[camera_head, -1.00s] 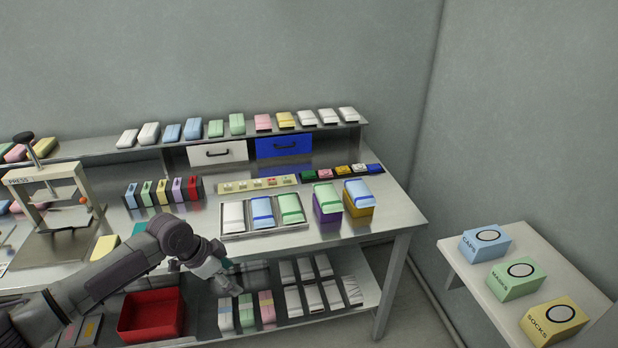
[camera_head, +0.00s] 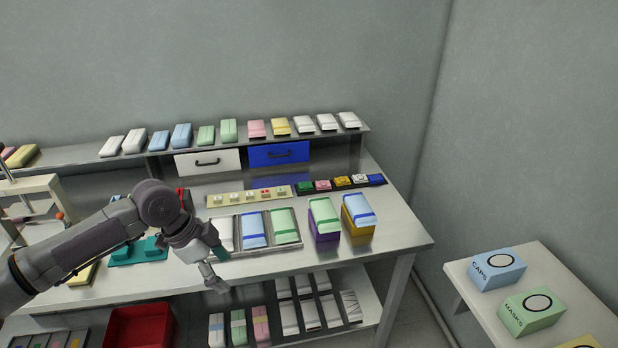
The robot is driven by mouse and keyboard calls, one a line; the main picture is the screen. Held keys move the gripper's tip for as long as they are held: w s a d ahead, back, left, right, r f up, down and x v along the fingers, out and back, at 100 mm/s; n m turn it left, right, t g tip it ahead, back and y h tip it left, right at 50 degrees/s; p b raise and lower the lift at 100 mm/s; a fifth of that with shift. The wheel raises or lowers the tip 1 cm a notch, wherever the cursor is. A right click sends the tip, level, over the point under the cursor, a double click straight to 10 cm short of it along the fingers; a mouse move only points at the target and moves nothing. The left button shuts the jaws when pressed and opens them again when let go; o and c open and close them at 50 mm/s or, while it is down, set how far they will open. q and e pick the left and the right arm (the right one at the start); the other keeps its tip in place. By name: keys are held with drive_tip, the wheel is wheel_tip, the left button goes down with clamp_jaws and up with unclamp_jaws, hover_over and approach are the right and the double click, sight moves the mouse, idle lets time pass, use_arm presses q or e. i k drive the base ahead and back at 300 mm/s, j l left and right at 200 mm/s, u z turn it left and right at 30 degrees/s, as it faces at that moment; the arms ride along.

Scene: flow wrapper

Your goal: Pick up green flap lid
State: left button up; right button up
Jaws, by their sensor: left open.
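Several green flap-like pieces show, and I cannot tell for sure which is the named lid. One green piece (camera_head: 324,211) lies on top of a purple box (camera_head: 323,237) at the right of the bench. Another green pack (camera_head: 285,225) lies in the right compartment of the metal tray (camera_head: 272,250). My left gripper (camera_head: 219,272) is open and appears empty, by the tray's front left corner, left of both green pieces. It points down and to the right, and the arm hides part of the bench. My right gripper is out of view.
A yellow box with a blue top (camera_head: 358,208) stands right beside the purple box. The upper shelf (camera_head: 270,143) with several packs runs behind. A red bin (camera_head: 140,328) and several packs sit below. Bare bench top (camera_head: 392,215) lies to the right.

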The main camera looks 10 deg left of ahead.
sight(303, 187)
drive_tip(key=i, duration=1.65)
